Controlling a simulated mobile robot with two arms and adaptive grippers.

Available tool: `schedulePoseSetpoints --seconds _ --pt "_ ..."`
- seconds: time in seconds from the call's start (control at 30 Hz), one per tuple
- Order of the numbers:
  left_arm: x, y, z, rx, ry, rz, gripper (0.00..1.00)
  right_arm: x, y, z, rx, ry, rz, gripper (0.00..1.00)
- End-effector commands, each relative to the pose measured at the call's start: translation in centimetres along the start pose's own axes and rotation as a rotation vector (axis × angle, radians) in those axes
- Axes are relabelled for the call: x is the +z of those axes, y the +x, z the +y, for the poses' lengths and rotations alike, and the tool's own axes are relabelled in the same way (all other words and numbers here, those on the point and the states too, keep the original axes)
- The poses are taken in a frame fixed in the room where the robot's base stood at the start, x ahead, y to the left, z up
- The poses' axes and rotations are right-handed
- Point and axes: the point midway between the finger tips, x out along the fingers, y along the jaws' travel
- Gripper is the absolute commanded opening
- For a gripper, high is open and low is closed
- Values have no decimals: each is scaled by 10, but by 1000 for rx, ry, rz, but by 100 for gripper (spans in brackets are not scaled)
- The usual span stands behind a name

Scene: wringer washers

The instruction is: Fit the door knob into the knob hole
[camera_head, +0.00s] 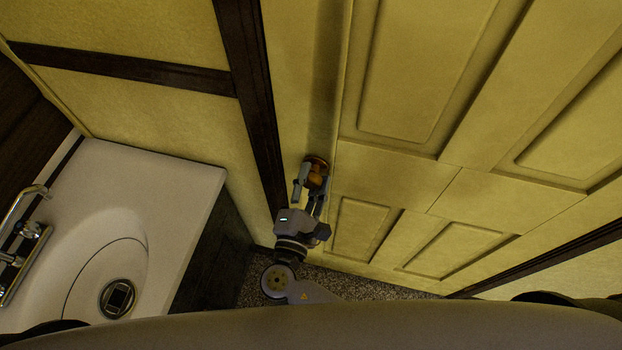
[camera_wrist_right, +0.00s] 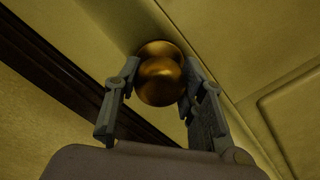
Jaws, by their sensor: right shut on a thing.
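The brass door knob (camera_head: 316,170) is at the left edge of the yellow panelled door (camera_head: 425,70), by the door frame. My right gripper (camera_head: 308,185) is shut on it. In the right wrist view the round knob (camera_wrist_right: 159,80) sits between the two grey fingers (camera_wrist_right: 157,85), with its wider collar behind it against or very near the yellow surface. The knob hole is not visible; the knob and collar cover that spot. I cannot tell whether the knob is seated in it. My left gripper is not in view.
A white sink (camera_head: 185,185) with a chrome tap (camera_head: 28,230) stands at the left, on a dark cabinet. A dark wooden post (camera_head: 248,75) runs down left of the door. A strip of speckled floor (camera_head: 350,283) shows below the door.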

Motion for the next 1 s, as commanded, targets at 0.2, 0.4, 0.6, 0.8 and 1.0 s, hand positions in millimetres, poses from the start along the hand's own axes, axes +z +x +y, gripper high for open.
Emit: schedulePoseSetpoints --seconds 0.2,0.4,0.6,0.8,1.0 --pt "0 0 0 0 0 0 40 1 2 0 -1 0 -3 10" --pt "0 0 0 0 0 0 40 1 2 0 -1 0 -4 43" --pt "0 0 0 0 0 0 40 1 1 0 -1 0 -2 56" --pt "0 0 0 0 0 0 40 0 1 0 -1 0 -2 60" --pt "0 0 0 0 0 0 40 0 0 -1 -2 -1 -1 68"
